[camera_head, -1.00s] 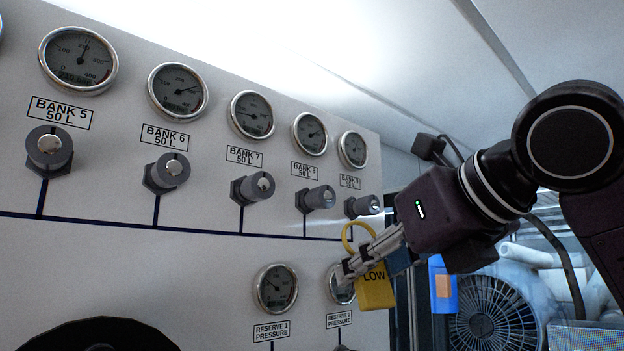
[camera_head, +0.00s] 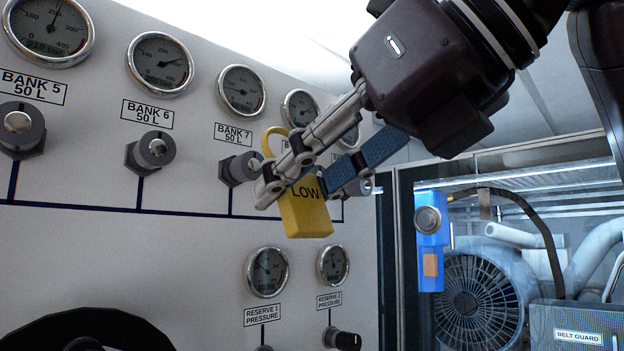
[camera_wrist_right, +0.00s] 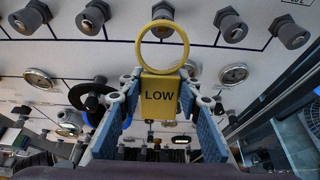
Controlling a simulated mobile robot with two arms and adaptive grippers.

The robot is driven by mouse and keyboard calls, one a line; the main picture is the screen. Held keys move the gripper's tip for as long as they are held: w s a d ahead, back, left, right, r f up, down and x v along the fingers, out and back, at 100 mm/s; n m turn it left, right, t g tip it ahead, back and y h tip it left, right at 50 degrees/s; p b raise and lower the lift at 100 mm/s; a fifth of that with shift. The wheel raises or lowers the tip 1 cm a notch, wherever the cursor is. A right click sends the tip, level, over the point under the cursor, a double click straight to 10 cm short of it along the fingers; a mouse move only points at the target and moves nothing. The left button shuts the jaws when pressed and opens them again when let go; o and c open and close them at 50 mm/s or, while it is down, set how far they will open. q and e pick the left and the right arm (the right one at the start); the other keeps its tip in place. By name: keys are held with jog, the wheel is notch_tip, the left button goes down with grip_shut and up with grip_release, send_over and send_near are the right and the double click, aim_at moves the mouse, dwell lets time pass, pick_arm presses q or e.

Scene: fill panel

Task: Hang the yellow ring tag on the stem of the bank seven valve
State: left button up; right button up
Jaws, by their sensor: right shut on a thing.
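The yellow tag (camera_head: 306,212), marked LOW, hangs upright in my right gripper (camera_head: 300,183), which is shut on its body. Its ring stands up above the fingers, and it also shows in the right wrist view (camera_wrist_right: 162,28). The bank seven valve (camera_head: 238,168) is a grey knob on the panel under the BANK 7 label. In the head view the ring and a finger overlap its right side; the gap in depth cannot be told. My left gripper is not in view.
The bank six valve (camera_head: 152,152) and bank five valve (camera_head: 20,128) stick out to the left. The valves to the right are mostly hidden behind my gripper. Reserve gauges (camera_head: 268,271) sit below. A fan enclosure (camera_head: 480,290) and blue box (camera_head: 430,240) stand at the right.

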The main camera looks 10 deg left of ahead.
jog(key=shift+w+a+f, duration=0.15)
jog(key=shift+w+a, duration=1.05)
jog(key=shift+a, duration=0.3)
jog(key=shift+w+a+f, duration=0.1)
jog(key=shift+w+a, duration=1.05)
jog(key=shift+a, duration=0.3)
jog(key=shift+w+a+f, duration=0.3)
jog(key=shift+w+a, duration=0.05)
jog(key=shift+a, duration=0.1)
jog(key=o, duration=1)
jog(key=shift+d+r, duration=0.1)
